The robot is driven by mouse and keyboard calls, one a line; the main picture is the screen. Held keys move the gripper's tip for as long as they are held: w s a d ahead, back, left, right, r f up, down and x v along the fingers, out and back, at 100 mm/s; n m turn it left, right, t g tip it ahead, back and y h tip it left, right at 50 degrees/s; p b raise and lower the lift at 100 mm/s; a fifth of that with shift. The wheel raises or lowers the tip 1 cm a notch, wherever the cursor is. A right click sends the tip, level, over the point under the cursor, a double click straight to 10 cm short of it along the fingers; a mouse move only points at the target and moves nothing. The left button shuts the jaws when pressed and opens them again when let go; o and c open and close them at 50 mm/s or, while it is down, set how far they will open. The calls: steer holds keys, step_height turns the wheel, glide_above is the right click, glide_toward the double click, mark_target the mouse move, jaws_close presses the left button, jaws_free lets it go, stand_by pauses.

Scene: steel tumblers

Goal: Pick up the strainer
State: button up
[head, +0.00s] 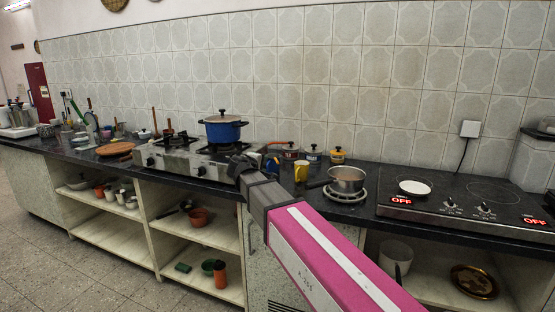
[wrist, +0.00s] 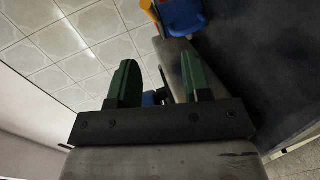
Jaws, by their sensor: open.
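I cannot pick out a strainer with certainty in either view. A saucepan (head: 346,180) sits on a round burner right of my arm, but its contents are too small to make out. My gripper (head: 238,168) is at the end of the pink arm, in front of the stove's right side. In the wrist view its two green fingers (wrist: 160,82) stand apart with nothing held between them. A small blue thing (wrist: 150,98) shows beyond the fingers, partly hidden.
A blue lidded pot (head: 222,131) stands on the stove (head: 185,163). Small jars (head: 313,154) and a yellow mug (head: 301,171) stand right of it. An induction cooktop (head: 470,203) with a white plate (head: 414,188) is at right. Open shelves (head: 120,243) below hold bowls and cups.

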mark_target(275, 160)
steer(key=x, duration=1.1)
steer(key=shift+w+r, duration=0.1)
steer(key=shift+r, duration=0.2)
jaws_close()
